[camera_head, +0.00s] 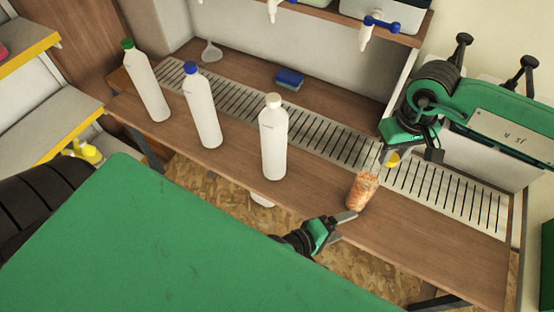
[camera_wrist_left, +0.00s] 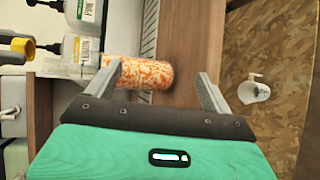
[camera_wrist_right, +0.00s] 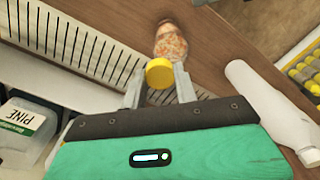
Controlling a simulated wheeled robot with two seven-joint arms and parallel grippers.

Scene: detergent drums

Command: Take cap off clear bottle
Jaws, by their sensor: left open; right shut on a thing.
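The clear bottle (camera_head: 361,192), with orange mottled contents, stands on the wooden counter. My right gripper (camera_head: 391,156) is shut on the yellow cap (camera_head: 393,160), above and to the right of the bottle's top, and the cap looks apart from it. In the right wrist view the cap (camera_wrist_right: 159,73) sits between the fingertips and overlaps the bottle (camera_wrist_right: 171,44) behind it. My left gripper (camera_head: 346,217) is open beside the bottle's lower part. In the left wrist view the bottle (camera_wrist_left: 140,74) shows partly behind one finger; the fingers do not grip it.
White bottles with a white cap (camera_head: 274,140), a blue cap (camera_head: 202,110) and a green cap (camera_head: 147,85) stand left along the counter. A slotted grate (camera_head: 320,137) runs behind them. A blue sponge (camera_head: 289,79) lies at the back. Taps (camera_head: 372,32) hang above.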

